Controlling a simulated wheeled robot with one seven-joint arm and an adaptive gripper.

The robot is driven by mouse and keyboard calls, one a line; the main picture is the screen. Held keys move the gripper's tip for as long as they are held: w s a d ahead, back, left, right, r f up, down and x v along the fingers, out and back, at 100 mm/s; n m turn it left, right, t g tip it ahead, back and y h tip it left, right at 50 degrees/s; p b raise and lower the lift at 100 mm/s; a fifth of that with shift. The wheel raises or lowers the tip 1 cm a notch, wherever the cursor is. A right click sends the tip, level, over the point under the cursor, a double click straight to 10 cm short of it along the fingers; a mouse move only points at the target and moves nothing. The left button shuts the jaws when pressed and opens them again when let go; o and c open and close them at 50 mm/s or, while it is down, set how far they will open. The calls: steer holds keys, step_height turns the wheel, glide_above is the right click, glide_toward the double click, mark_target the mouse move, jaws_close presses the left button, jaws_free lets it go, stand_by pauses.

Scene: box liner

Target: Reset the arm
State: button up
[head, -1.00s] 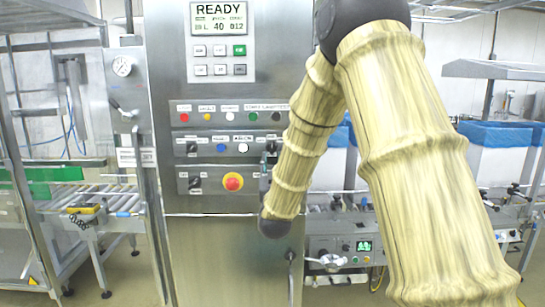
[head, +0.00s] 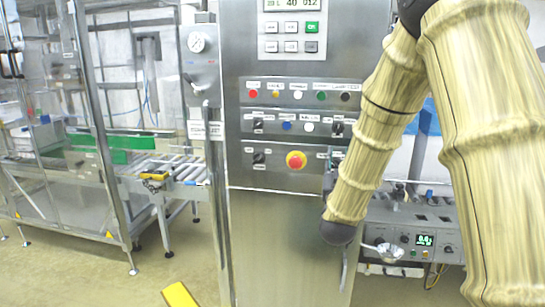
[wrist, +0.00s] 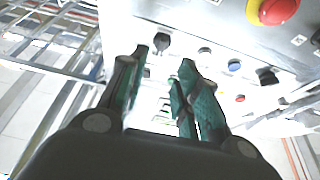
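My arm (head: 385,125), covered in a pale ribbed sleeve, hangs bent at the right of the head view in front of a steel control cabinet (head: 290,215). Its dark wrist joint (head: 338,232) is low, beside the cabinet's right edge. My gripper is mostly hidden behind the forearm there. In the wrist view my gripper (wrist: 164,58) has its two green-padded fingers apart, with nothing held between them. Beyond the fingers is the cabinet's panel, with knobs, buttons and a red emergency button (wrist: 278,8); that button also shows in the head view (head: 296,160).
A roller conveyor (head: 165,168) and a metal frame stand to the left. A small control box (head: 415,235) with a lit display is at the right, behind my arm. A yellow object (head: 180,295) shows at the bottom edge. Floor is open at the lower left.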

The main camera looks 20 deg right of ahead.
steer(key=s+a+f+n+g+y, duration=0.1)
steer(key=s+a+f+g+y, duration=0.25)
steer(key=f, duration=0.95)
steer(key=s+a+f+n+g+y, duration=0.2)
steer(key=a+f, duration=0.2)
steer(key=f, duration=0.8)
steer(key=s+a+f+n+g+y, duration=0.1)
steer(key=s+a+f+g+y, duration=0.2)
steer(key=f, duration=1)
steer(key=s+a+f+g+y, duration=0.1)
steer(key=s+a+f+g, duration=0.2)
steer(key=s+f, duration=0.5)
steer(key=s+a+f+n+g+y, duration=0.1)
steer(key=s+a+f+g, duration=0.3)
steer(key=s+f, duration=0.4)
steer(key=s+a+f+n+g+y, duration=0.1)
steer(key=s+a+f+g, duration=0.2)
steer(key=s, duration=1.5)
step_height(320, 180, down, 5)
steer(key=shift+s+a+r+g+y, duration=0.1)
steer(key=shift+s+a+g+y, duration=0.3)
steer(key=shift+a, duration=0.75)
